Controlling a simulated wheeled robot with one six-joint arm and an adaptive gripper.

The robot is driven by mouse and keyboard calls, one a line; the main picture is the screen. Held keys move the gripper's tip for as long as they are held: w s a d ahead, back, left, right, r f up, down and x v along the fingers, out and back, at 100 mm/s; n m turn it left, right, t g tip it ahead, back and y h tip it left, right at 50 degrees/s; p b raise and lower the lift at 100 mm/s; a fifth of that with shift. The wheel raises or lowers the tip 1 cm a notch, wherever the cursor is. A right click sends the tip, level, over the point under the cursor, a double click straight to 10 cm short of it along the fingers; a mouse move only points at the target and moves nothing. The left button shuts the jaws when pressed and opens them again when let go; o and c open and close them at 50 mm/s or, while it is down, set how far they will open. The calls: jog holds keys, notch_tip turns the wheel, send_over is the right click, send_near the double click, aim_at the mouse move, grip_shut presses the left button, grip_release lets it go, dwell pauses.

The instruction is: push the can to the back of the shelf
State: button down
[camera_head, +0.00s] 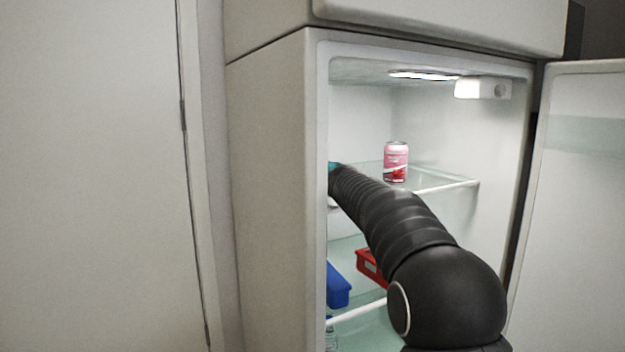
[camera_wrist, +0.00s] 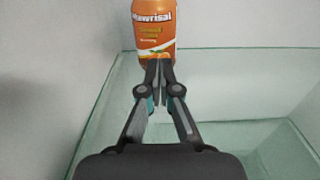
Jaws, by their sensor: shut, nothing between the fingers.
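An orange can (camera_wrist: 154,28) stands upright on the glass shelf (camera_wrist: 235,85) in the wrist view, near the back wall, its top cut off by the frame. My gripper (camera_wrist: 160,66) is shut and empty, its fingertips in front of the can's lower part; I cannot tell whether they touch it. In the head view the fridge's left edge hides the orange can and most of my gripper. A pink and red can (camera_head: 396,162) stands upright on the upper glass shelf (camera_head: 440,186) in the head view, right of my forearm and apart from it.
The fridge's left side wall (camera_head: 265,190) stands close to my arm. The open fridge door (camera_head: 575,200) is on the right. A blue bin (camera_head: 338,290) and a red bin (camera_head: 371,268) sit on the lower shelf. Glass right of the orange can is clear.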

jog(key=b+v, duration=0.2)
jog(key=v, duration=0.6)
jog(key=shift+s+d, duration=0.1)
jog(key=shift+s, duration=0.2)
jog(key=s+d+r+n+g+p, duration=0.1)
jog(key=s+d+r+n+p, duration=0.2)
jog(key=s, duration=0.6)
jog(key=s+d+r+n+g+p, duration=0.1)
jog(key=s+r+n, duration=0.25)
jog(key=s, duration=0.45)
jog(key=s+d+f+n+g+h, duration=0.2)
jog(key=s+d+f+n, duration=0.1)
jog(key=s+f+n, duration=0.5)
jog(key=s+d+f+n+g+h, duration=0.3)
jog(key=s+f+n, duration=0.5)
jog(key=s+f, duration=0.4)
jog(key=s+d+f+n+g+h, duration=0.3)
jog(key=s+d+f+n, duration=0.1)
jog(key=s+f+n, duration=0.4)
jog(key=s+f, duration=0.2)
jog(key=s, duration=0.1)
jog(key=shift+d+f+p, duration=0.3)
jog(key=shift+d+p, duration=0.05)
jog(key=shift+p, duration=0.05)
